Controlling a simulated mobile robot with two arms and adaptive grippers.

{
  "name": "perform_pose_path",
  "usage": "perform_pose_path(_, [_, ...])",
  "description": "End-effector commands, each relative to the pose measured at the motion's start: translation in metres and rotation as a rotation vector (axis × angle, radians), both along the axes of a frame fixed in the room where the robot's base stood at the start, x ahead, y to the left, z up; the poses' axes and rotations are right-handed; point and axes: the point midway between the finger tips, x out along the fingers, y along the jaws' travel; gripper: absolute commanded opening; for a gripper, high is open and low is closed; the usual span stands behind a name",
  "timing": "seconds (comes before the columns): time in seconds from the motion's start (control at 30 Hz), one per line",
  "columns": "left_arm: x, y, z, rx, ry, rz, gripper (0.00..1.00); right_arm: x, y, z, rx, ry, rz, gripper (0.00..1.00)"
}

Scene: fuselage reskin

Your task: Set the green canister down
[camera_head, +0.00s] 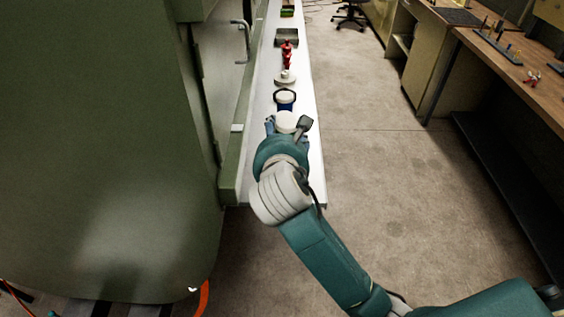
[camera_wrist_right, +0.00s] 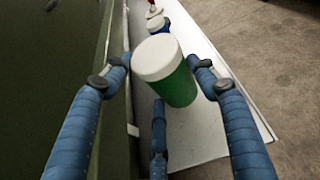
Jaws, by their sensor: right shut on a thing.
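The green canister (camera_wrist_right: 178,84) has a white lid and sits between the blue fingers of my right gripper (camera_wrist_right: 167,75) in the wrist view. The gripper is shut on it. In the head view my right gripper (camera_head: 287,126) is over the near end of a long white shelf (camera_head: 310,150), with the canister's white lid (camera_head: 287,118) showing between the fingers. The canister's green side is hidden there. In the wrist view it leans in the picture, and I cannot tell whether its base touches the shelf. My left gripper is not in view.
Farther along the shelf stand a blue container with a white lid (camera_head: 285,98), a white round-based object (camera_head: 285,78), a red object (camera_head: 287,54) and a grey tray (camera_head: 287,37). A green panel (camera_head: 100,150) borders the left. A workbench (camera_head: 500,60) stands right, across open floor.

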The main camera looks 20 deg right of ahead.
Motion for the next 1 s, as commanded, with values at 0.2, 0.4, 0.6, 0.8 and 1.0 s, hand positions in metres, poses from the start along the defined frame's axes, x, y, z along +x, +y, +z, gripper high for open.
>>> perform_pose_path(0.2, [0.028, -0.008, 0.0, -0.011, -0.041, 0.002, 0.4, -0.001, 0.0, -0.045, -0.001, 0.002, 0.001, 0.28])
perform_pose_path(0.4, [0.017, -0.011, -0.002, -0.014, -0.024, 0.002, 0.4, 0.0, 0.0, -0.061, -0.001, 0.0, -0.001, 0.28])
perform_pose_path(0.6, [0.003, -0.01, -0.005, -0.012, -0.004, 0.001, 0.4, 0.0, 0.0, -0.091, -0.001, 0.0, -0.001, 0.28])
perform_pose_path(0.8, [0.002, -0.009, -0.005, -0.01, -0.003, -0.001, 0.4, 0.0, 0.0, -0.096, 0.0, -0.002, 0.001, 0.28])
perform_pose_path(1.0, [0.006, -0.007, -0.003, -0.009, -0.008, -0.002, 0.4, 0.0, 0.0, -0.096, -0.001, -0.002, 0.0, 0.28])
